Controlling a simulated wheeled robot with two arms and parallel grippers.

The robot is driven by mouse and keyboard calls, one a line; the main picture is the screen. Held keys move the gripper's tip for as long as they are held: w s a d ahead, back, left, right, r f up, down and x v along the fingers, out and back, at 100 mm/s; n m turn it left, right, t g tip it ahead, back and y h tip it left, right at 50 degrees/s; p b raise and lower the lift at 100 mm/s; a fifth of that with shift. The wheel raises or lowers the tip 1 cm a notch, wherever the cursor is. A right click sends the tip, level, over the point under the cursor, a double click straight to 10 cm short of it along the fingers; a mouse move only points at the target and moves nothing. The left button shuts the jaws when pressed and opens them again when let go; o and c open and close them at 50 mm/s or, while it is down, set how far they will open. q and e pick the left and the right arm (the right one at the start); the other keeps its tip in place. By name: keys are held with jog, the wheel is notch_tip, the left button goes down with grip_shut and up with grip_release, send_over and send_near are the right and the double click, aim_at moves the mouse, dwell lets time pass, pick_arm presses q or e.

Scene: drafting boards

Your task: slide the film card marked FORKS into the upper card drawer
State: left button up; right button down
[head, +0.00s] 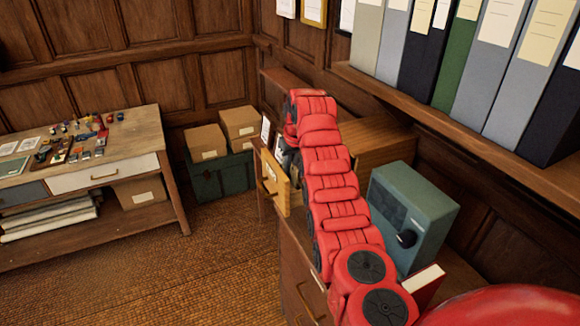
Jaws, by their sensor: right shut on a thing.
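My right gripper (287,157) is at the end of the red arm, just above and behind a pulled-out wooden drawer (274,184) with a handle on its front. The arm hides much of the gripper. It is shut on what looks like a pale, dark-edged film card (279,144); its marking is too small to read. Another pale, dark-edged card (266,128) stands upright just left of it. The drawer belongs to a wooden cabinet (385,147) partly hidden by the arm. I cannot tell whether it is the upper drawer. My left gripper is out of view.
A teal box with a dark knob (410,215) stands close to the right of the arm. A shelf (450,125) of binders runs above. A workbench (130,130) with small items stands at left. Cartons (206,142) sit on a green chest (220,175). The floor between is clear.

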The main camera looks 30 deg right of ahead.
jog(key=shift+f, duration=0.15)
jog(key=c, duration=0.9)
grip_release()
jog(key=shift+r, duration=0.25)
jog(key=b+v, duration=0.4)
jog(key=v, duration=0.4)
jog(key=shift+s+r, duration=0.15)
jog(key=shift+r, duration=0.15)
jog(key=p+v, duration=0.6)
jog(key=v, duration=0.2)
jog(key=shift+r, duration=0.15)
